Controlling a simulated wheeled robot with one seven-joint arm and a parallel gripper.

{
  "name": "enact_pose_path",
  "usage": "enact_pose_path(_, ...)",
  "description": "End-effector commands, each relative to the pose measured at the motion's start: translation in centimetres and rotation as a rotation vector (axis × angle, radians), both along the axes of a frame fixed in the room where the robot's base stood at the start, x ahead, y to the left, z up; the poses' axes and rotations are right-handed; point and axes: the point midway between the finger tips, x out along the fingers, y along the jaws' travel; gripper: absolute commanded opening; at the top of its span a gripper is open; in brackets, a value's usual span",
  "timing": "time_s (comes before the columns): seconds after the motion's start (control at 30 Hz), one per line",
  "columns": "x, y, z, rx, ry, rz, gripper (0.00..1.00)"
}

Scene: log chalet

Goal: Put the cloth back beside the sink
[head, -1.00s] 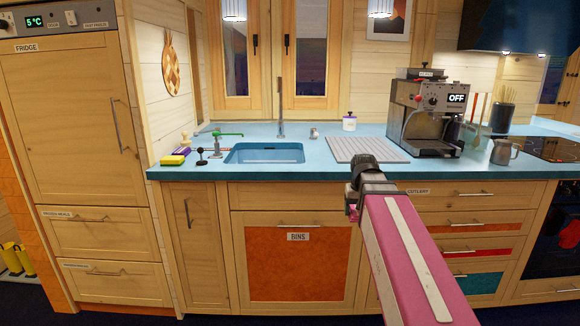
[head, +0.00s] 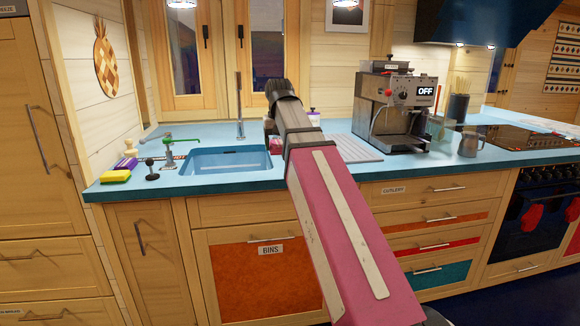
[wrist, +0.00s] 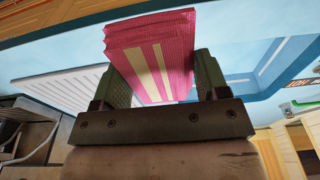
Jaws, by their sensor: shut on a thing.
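My gripper (wrist: 154,92) is shut on a folded pink-red cloth with pale yellow stripes (wrist: 150,45), seen close up in the wrist view. In the head view a small bit of the cloth (head: 276,146) shows beside my gripper, just right of the sink; my arm hides most of both. The blue sink (head: 228,160) is set into the blue counter (head: 235,186), and its basin also shows in the wrist view (wrist: 240,68). The cloth is over the counter between the sink and the ribbed drainboard (head: 352,147). I cannot tell whether it touches the counter.
A coffee machine (head: 392,105) and a metal jug (head: 470,143) stand to the right. A purple-lidded jar (head: 314,117) is behind my arm.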

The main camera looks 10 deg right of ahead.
Motion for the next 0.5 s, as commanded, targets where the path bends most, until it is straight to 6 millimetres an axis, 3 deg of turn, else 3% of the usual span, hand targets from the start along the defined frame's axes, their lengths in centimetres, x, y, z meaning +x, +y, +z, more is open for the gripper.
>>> enact_pose_path(0.5, 8.2, -5.1, -5.7, 0.000, 0.002, -0.001, 0.46)
